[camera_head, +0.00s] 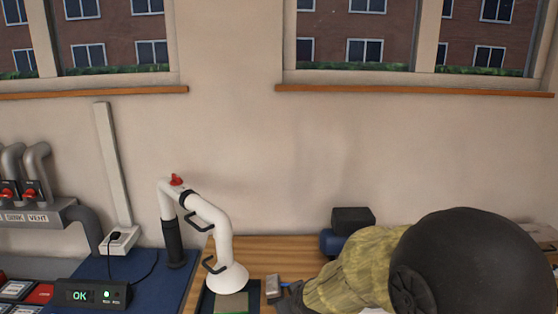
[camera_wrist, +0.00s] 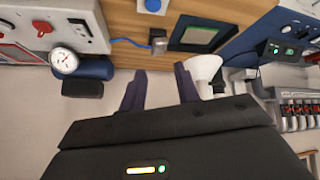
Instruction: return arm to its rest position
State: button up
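My arm, in a yellow-green sleeve with a big black joint, fills the lower right of the head view. My gripper shows in the wrist view (camera_wrist: 160,82) with its two dark fingers well apart and nothing between them. In the head view only a dark bit of it shows past the sleeve, near the wooden bench top (camera_head: 255,248). A small grey block (camera_head: 272,287) with a blue cable lies on the bench beside it. It also shows in the wrist view (camera_wrist: 158,42), beyond the fingertips and apart from them.
A white extraction arm (camera_head: 216,225) with a flared hood stands left of my gripper, over a dark tray with a green plate (camera_head: 232,303). In the wrist view the hood (camera_wrist: 205,68) is close to one finger.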

jog(key=s+d+f+m+g+h, duration=0.1)
jog(key=s+d+f+m+g, duration=0.2)
jog(key=s+d, duration=0.8)
jog(key=s+m+g, duration=0.2)
jog(key=s, duration=0.1)
jog(key=shift+s+d+h, duration=0.25)
jog(key=shift+d+h, duration=0.05)
jog(key=shift+h, duration=0.1)
